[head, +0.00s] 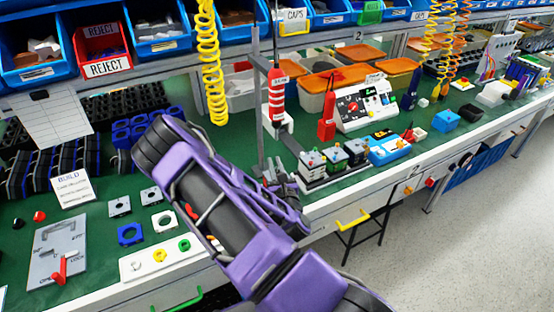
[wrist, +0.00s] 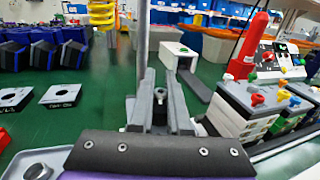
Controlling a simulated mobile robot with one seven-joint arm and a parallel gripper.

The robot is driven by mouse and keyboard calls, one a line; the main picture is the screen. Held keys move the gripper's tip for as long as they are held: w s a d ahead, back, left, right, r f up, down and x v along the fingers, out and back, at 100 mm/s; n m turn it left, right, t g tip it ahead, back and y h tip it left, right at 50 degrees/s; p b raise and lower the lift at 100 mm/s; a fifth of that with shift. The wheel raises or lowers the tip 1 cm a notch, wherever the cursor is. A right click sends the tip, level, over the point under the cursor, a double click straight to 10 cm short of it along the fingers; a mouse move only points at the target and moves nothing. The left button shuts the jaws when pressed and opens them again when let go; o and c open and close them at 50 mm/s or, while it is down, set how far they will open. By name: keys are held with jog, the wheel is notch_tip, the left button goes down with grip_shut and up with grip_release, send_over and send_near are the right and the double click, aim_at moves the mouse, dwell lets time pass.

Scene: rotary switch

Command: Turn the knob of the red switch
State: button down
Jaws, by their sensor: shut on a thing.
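My gripper (wrist: 160,98) is in the lower middle of the wrist view. Its grey fingers are close together on a small grey piece, whose shape I cannot make out well. No red shows between the fingertips. In the head view my purple arm covers much of the bench around the gripper. I cannot tell for sure which thing is the red switch. A grey panel with a red lever (head: 58,272) lies at the lower left of the head view. A row of small boxes with coloured knobs (head: 333,160) stands right of my arm, and a red knob (wrist: 257,99) shows there in the wrist view.
A grey metal post (head: 258,110) stands behind my arm. A red tool (head: 327,118) stands upright near a white control box (head: 362,102). A white plate with coloured rings (head: 160,256) lies at the front edge. Green bench surface is clear between the parts.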

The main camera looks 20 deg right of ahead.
jog(key=shift+a+n+t+y+p, duration=0.15)
jog(key=shift+n+y, duration=0.6)
jog(key=shift+y, duration=0.45)
jog(key=shift+a+n+t+y+p, duration=0.15)
jog(key=shift+n+y, duration=0.6)
jog(key=shift+y, duration=0.75)
jog(key=c, duration=0.9)
grip_release()
jog(key=shift+s, duration=0.1)
